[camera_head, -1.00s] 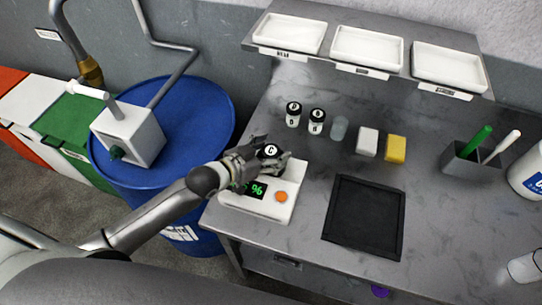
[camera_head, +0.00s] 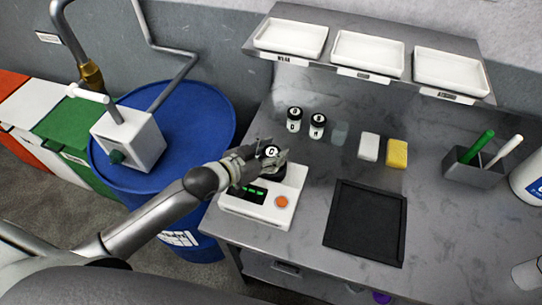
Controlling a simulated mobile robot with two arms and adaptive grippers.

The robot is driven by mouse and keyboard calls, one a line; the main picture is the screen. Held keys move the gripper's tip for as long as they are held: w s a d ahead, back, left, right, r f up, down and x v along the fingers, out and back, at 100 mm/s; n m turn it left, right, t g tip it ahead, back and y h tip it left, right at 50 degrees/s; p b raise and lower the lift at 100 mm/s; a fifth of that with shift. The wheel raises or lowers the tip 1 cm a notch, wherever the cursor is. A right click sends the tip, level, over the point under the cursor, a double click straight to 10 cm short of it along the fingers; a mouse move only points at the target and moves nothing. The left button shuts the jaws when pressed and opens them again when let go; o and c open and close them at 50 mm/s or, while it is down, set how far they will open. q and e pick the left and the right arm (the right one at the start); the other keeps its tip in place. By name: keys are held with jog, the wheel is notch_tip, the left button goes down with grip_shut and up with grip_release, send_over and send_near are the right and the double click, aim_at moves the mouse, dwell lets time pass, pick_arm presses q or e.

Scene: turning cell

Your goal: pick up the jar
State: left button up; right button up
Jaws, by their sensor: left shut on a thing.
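A jar with a dark lid marked C (camera_head: 271,151) is between the fingers of my left gripper (camera_head: 270,160). The gripper is shut on it, above the back part of a white instrument (camera_head: 262,212) with a green-lit display and an orange button. The gripper hides most of the jar's body, and I cannot tell whether its base touches the instrument. Two other dark-lidded jars, one marked D (camera_head: 294,120) and one marked H (camera_head: 317,126), stand upright on the bench behind. My right gripper is not in view.
A clear glass (camera_head: 340,134), a white block (camera_head: 369,146) and a yellow block (camera_head: 396,153) stand right of the jars. A black tray (camera_head: 366,256) lies at front. White trays (camera_head: 368,50) sit on the shelf; a blue drum (camera_head: 190,120) stands left.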

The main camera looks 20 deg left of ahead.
pick_arm(q)
jog(key=s+a+r+b, duration=0.3)
jog(key=s+a+r, duration=0.6)
jog(key=s+r, duration=0.1)
jog(key=shift+s+r, duration=0.3)
jog(key=shift+r, duration=0.45)
